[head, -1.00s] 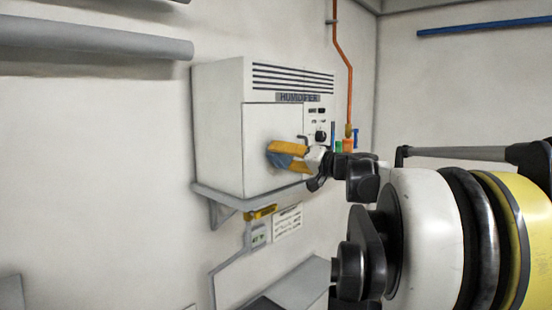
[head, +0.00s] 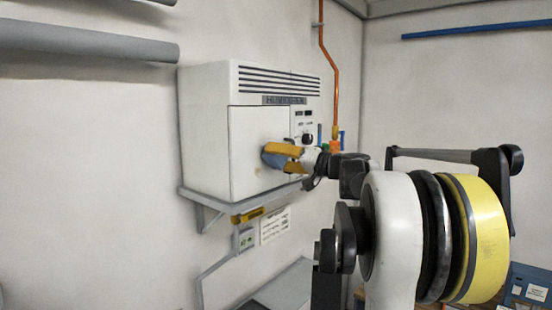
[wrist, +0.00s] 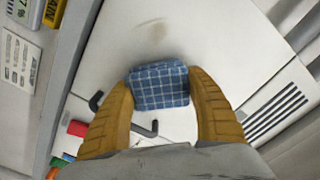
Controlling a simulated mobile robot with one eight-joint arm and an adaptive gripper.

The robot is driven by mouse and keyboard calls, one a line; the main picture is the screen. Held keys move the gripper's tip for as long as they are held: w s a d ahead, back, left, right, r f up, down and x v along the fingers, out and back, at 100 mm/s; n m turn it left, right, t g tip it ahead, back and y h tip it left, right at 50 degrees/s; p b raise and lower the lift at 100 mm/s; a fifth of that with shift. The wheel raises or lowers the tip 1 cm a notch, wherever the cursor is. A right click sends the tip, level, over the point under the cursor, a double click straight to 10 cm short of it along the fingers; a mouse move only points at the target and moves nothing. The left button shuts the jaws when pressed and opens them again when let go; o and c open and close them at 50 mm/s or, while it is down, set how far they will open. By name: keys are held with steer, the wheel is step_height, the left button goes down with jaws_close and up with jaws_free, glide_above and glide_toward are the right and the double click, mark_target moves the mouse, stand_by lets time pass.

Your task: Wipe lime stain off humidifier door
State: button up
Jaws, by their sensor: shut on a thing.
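The white humidifier (head: 208,140) stands on a wall shelf, its door (head: 245,170) facing right of the picture. My gripper (head: 280,155) has yellow fingers and is shut on a blue checked cloth (wrist: 160,86). The cloth is at the door's face in the head view; whether it touches cannot be told. In the wrist view a faint brownish stain (wrist: 152,30) shows on the white door, above the cloth and apart from it. A dark bent handle (wrist: 145,130) shows below the cloth, partly hidden by my gripper.
The grey shelf (head: 200,197) runs under the humidifier, with a yellow item (head: 248,215) below its front edge. An orange pipe (head: 335,90) with fittings rises beside the control panel. A thick grey pipe (head: 90,42) crosses the upper left wall.

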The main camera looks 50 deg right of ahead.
steer(key=shift+s+d, duration=0.2)
steer(key=shift+s, duration=2.65)
steer(key=shift+s, duration=0.1)
steer(key=s, duration=0.2)
steer(key=shift+s+d, duration=0.1)
steer(key=shift+s, duration=0.3)
steer(key=shift+w, duration=0.1)
